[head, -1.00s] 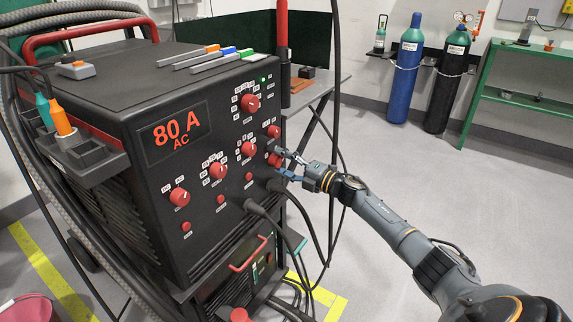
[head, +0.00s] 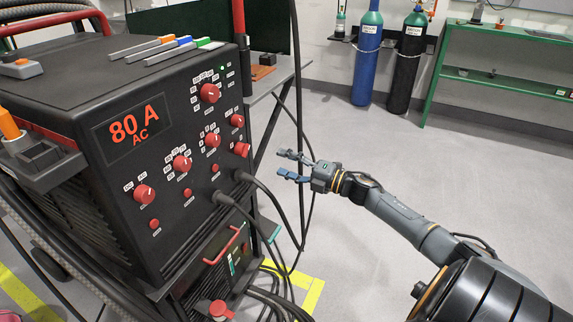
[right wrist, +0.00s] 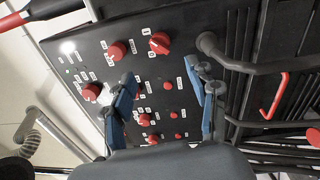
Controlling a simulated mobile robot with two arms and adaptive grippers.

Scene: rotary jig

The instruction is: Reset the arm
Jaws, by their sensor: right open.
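My right gripper (head: 293,168) is open and empty, in the air to the right of the welding machine's front panel. In the right wrist view its two blue-grey fingers (right wrist: 165,98) stand wide apart, with red knobs on the panel showing between and beyond them. The black welding machine (head: 60,60) has an orange display (head: 134,129) reading 80 A AC. Its front panel carries several red knobs, such as the upper knob (head: 210,93) and the right-edge knob (head: 242,149). My left gripper is not in view.
Black cables (head: 262,190) plug into the panel and hang in front of it. Marker-like sticks (head: 177,48) lie on the machine top. A blue cylinder (head: 367,60) and a black cylinder (head: 408,62) stand by the wall, beside a green shelf (head: 500,80). The floor (head: 370,140) right of the machine is open.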

